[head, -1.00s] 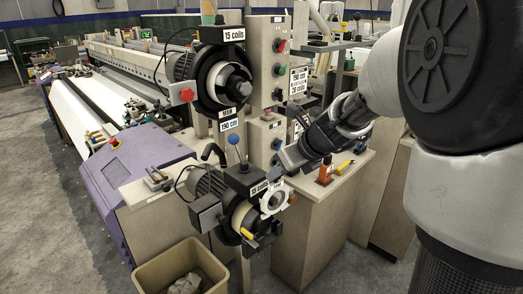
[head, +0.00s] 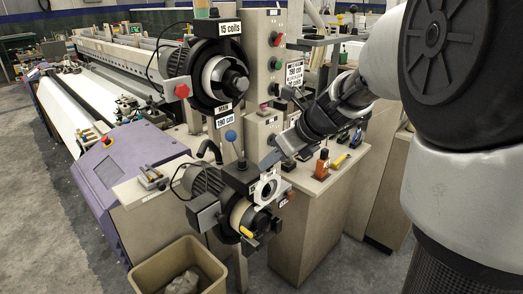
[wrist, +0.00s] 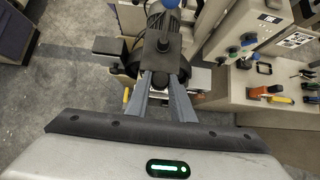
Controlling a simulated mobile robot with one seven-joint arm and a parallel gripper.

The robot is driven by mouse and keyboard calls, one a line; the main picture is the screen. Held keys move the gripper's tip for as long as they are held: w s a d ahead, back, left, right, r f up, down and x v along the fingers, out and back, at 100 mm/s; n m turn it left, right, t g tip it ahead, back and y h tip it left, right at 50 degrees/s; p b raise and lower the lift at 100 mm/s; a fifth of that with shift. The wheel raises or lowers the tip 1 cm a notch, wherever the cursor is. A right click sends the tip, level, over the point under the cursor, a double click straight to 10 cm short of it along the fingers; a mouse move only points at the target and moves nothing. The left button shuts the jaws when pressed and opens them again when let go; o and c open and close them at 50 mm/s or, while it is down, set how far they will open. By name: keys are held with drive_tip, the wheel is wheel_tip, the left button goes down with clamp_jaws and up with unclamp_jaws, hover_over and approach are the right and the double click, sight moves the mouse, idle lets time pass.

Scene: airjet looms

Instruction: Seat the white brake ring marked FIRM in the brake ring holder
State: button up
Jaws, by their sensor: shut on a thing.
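A white ring (head: 265,190) shows in the head view in front of the lower weft feeder (head: 207,183); I cannot read a FIRM mark on it. My gripper (head: 267,165) comes in from the right, just above the ring, and is shut on it. In the wrist view my gripper (wrist: 163,83) has its two fingers reaching toward the feeder's dark block (wrist: 163,53); the ring is not clearly visible there. The holder is not clear; it seems to be at the feeder's front. I cannot tell whether the ring touches it.
The upper feeder (head: 215,75) hangs above, and a blue ball knob (head: 231,135) rises close to my gripper. A cabinet (head: 312,215) on the right carries an orange tool (head: 322,165) and a yellow tool (head: 340,161). A tan bin (head: 180,268) stands below left.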

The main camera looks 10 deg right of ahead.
sight(270, 175)
drive_tip(key=shift+f+b, duration=1.45)
drive_tip(key=shift+f, duration=0.9)
drive_tip(key=shift+p, duration=0.6)
wheel_tip(270, 175, down, 10)
drive_tip(key=b, duration=0.7)
drive_tip(key=shift+b, duration=0.35)
idle(2.6)
drive_tip(key=o, duration=1)
